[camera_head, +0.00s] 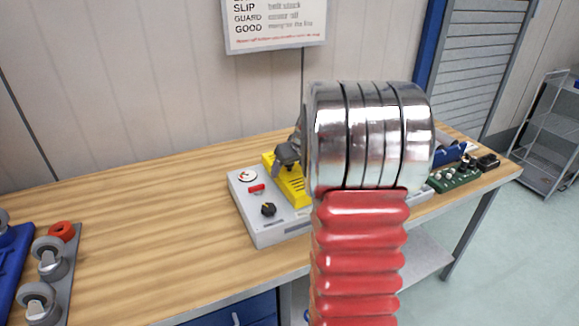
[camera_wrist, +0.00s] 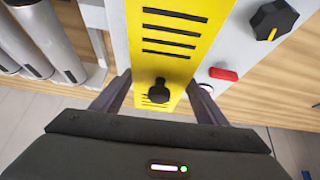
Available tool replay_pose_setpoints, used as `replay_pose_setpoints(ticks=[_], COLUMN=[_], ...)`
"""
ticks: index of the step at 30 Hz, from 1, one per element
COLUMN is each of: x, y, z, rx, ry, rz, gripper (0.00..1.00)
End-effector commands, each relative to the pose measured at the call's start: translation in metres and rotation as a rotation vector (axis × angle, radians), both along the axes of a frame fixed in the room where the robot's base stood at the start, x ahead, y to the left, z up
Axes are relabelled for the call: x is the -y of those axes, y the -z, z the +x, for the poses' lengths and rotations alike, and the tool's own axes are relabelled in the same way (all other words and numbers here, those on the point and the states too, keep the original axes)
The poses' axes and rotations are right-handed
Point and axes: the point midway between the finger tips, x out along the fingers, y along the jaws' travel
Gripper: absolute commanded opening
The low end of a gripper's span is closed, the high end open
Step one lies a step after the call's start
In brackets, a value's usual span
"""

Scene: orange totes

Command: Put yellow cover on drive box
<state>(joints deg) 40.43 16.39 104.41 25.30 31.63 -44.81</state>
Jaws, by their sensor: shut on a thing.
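The yellow cover (camera_head: 291,183) has dark slots and a black knob, and it also shows in the wrist view (camera_wrist: 176,70). My gripper (camera_wrist: 159,82) is shut on the cover, with one finger at each long side. In the head view my gripper (camera_head: 288,152) is partly hidden behind my own arm. The drive box (camera_head: 265,228) is a grey case on the bench with a dial, a red switch and a black knob. The cover is at the box's upper part beside these controls. I cannot tell whether it rests on the box or is slightly above it.
The wooden bench (camera_head: 150,215) is clear left of the box. A blue tray (camera_head: 10,262) and a plate with casters (camera_head: 60,285) lie at the far left. A green circuit board (camera_head: 455,178) is to the right. Grey rollers (camera_wrist: 45,40) show left in the wrist view.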

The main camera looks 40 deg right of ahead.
Motion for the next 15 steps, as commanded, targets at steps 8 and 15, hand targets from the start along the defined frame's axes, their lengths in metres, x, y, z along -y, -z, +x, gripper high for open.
replay_pose_setpoints(ticks=[8,15], x=[0.0001,0.0001], y=[0.0052,0.0064], z=[0.0001,0.0001], rx=[0.001,0.002], ry=[0.0,0.001], rz=[0.0,-0.001], gripper=[0.26,0.26])
